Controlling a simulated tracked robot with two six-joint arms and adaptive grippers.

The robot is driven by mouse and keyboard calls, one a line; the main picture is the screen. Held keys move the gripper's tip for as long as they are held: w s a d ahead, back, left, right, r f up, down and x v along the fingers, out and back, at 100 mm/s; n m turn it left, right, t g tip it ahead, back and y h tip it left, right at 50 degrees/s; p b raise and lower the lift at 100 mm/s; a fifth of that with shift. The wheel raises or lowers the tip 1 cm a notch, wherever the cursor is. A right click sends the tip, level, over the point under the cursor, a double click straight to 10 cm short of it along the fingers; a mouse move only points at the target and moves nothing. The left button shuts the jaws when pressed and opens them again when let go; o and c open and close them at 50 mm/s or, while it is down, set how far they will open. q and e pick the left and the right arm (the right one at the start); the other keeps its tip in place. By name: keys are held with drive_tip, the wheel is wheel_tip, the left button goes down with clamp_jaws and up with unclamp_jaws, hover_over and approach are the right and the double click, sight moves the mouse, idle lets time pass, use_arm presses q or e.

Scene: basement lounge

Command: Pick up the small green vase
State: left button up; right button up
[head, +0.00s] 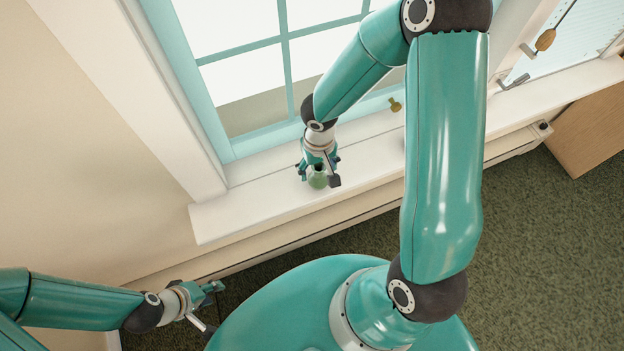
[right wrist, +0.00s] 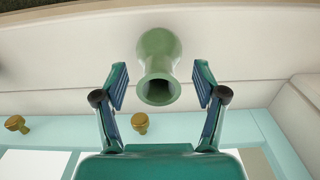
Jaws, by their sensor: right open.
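The small green vase (head: 318,179) stands on the white window sill in the head view. It also shows in the right wrist view (right wrist: 159,66), with its dark round mouth facing the camera. My right gripper (head: 319,176) is over the vase at the sill. In the right wrist view its two fingers (right wrist: 160,86) are spread, one on each side of the vase's mouth, with gaps between them and the vase. My left gripper (head: 209,301) is low at the left in the head view, away from the sill, and its fingers are too small and angled to judge.
The window sill (head: 250,206) runs below a teal-framed window (head: 285,38). Brass knobs (right wrist: 140,122) show on the window frame. A wooden cabinet (head: 590,130) stands at the right. The sill left of the vase is clear. Dark green carpet (head: 540,250) covers the floor.

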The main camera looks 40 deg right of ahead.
wheel_tip(320, 180, down, 2)
drive_tip(key=shift+f+b, duration=0.15)
drive_tip(key=shift+b, duration=0.15)
drive_tip(key=c, duration=1.3)
